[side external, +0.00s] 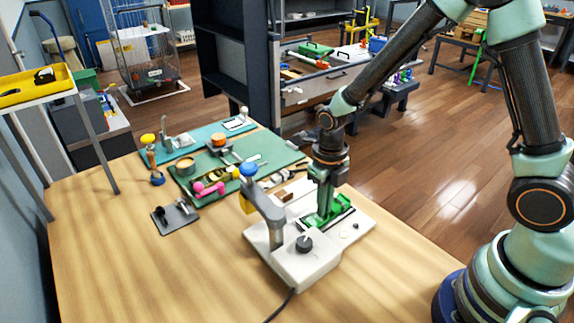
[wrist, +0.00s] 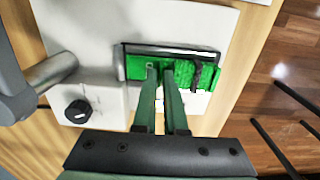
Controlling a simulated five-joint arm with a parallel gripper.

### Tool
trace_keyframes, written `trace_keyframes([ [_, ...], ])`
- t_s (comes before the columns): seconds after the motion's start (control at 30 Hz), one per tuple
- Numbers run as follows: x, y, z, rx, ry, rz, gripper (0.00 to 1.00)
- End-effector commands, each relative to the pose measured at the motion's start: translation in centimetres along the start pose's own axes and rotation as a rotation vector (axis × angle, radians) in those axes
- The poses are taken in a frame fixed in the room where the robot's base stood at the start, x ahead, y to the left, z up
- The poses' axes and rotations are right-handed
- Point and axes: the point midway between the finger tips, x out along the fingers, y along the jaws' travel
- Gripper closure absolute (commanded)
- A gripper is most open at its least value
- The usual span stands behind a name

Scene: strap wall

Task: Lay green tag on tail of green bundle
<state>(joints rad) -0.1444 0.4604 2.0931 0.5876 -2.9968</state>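My gripper (wrist: 161,70) points down over the white machine (side external: 290,262), its two fingertips close together with a narrow gap. In the wrist view the fingertips overlap the green bundle (wrist: 208,74), which lies along a dark-edged slot in the machine's white plate. A dark band crosses the bundle to the right of the fingers. A flat green piece (wrist: 135,66) shows to the left of the fingers. I cannot tell whether it is the tag or part of the bundle, nor whether anything is between the fingertips. In the side view, green (side external: 327,212) shows below my gripper.
The machine has a grey post with a blue knob (side external: 248,170) and a black dial (side external: 304,243). A green mat (side external: 262,150) with several small tools lies behind it. The table's front left is clear.

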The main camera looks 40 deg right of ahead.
Motion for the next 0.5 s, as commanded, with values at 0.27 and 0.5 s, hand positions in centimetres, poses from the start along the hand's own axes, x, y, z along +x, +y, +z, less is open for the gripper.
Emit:
trace_keyframes([
  [0.27, 0.0, 0.0, 0.0, 0.000, 0.000, 0.000, 0.68],
  [0.5, -1.1, 0.0, 0.1, 0.000, -0.002, 0.000, 0.68],
])
